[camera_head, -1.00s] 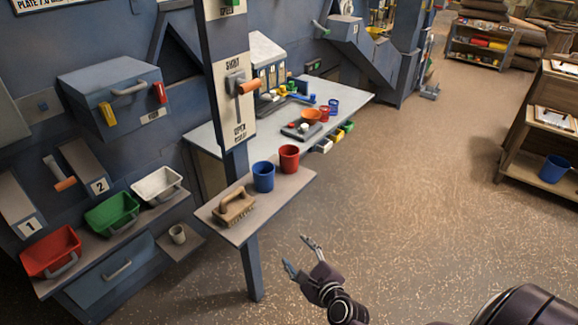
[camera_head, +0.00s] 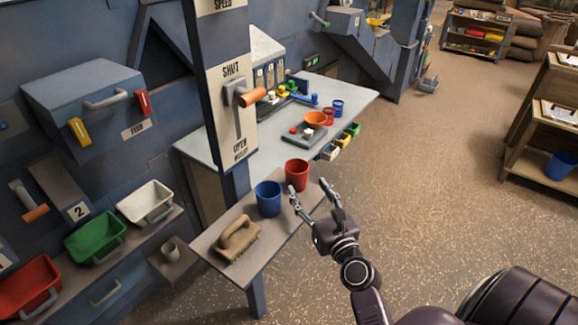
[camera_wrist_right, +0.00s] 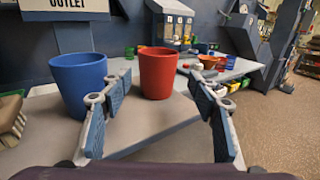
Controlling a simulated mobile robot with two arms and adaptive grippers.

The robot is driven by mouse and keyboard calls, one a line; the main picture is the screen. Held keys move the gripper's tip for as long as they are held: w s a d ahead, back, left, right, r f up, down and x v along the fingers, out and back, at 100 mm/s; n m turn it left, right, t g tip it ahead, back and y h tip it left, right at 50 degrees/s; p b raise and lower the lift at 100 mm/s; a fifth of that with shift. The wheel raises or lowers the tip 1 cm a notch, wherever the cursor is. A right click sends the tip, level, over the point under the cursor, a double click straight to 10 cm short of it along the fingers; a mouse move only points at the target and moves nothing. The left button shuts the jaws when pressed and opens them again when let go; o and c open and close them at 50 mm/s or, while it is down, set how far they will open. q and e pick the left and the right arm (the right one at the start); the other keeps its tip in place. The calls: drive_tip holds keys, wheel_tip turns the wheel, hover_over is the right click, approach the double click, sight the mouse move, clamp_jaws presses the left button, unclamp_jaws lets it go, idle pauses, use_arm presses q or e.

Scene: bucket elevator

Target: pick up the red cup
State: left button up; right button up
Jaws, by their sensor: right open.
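The red cup (camera_head: 297,175) stands upright on a small grey shelf (camera_head: 262,262), near its far right end. In the right wrist view the red cup (camera_wrist_right: 157,72) stands ahead, framed between the fingers. My right gripper (camera_head: 312,193) is open and empty at the shelf's right edge, just short of the red cup. In the right wrist view the fingers of my right gripper (camera_wrist_right: 160,112) are spread apart, with the cup beyond their tips. A blue cup (camera_head: 268,198) stands close to the left of the red cup. My left gripper is not in view.
A brush (camera_head: 236,238) lies at the shelf's near end. A post with an orange-handled lever (camera_head: 246,96) rises behind the shelf. A table (camera_head: 345,97) beyond holds another red cup (camera_head: 328,117), a blue cup and an orange bowl. Open floor lies right.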

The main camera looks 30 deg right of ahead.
sight(301, 178)
drive_tip(key=shift+w+d, duration=0.2)
drive_tip(key=shift+w, duration=0.8)
drive_tip(key=w, duration=0.1)
drive_tip(key=w+p, duration=0.1)
drive_tip(key=w, duration=0.1)
drive_tip(key=shift+w+d+r, duration=0.1)
drive_tip(key=shift+d+r, duration=0.05)
drive_tip(key=shift+r, duration=0.25)
drive_tip(key=shift+w+d+f, duration=0.1)
drive_tip(key=shift+w+f, duration=0.05)
drive_tip(key=shift+w, duration=0.45)
drive_tip(key=shift+w+d+f, duration=0.1)
drive_tip(key=shift+w, duration=0.5)
drive_tip(key=shift+w+d, duration=0.1)
drive_tip(key=shift+w, duration=0.2)
drive_tip(key=c, duration=0.8)
drive_tip(key=shift+c, duration=0.6)
use_arm(q)
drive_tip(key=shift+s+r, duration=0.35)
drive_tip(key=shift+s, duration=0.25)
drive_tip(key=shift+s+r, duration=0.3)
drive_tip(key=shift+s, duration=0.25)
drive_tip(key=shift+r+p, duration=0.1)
drive_tip(key=shift+p, duration=0.2)
use_arm(e)
drive_tip(key=shift+r, duration=0.1)
